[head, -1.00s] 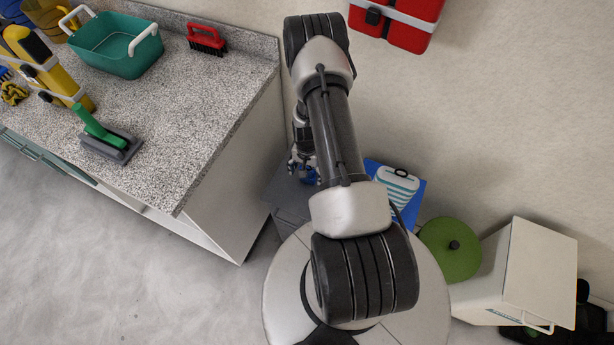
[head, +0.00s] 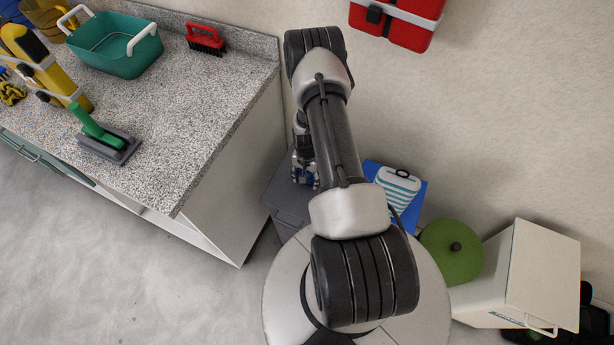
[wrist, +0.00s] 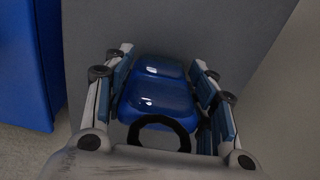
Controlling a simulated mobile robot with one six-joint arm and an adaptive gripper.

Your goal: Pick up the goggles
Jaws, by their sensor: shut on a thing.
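The goggles (wrist: 155,95) show in the wrist view as a glossy blue, two-lobed shape with a black ring-like band at the near end. My gripper (wrist: 172,100) is shut on them, with one blue-padded finger along each side. In the head view my gripper (head: 306,172) is over the grey box beyond my base, partly behind my arm. Only a small bit of blue shows at its fingers there. I cannot tell whether the goggles still touch the box top.
The grey box (head: 288,203) stands between the counter (head: 190,120) and a blue container (head: 412,192) with a striped item (head: 398,186) on it. A green round lid (head: 450,250) and a white box (head: 530,270) are at the right. The wall is close behind.

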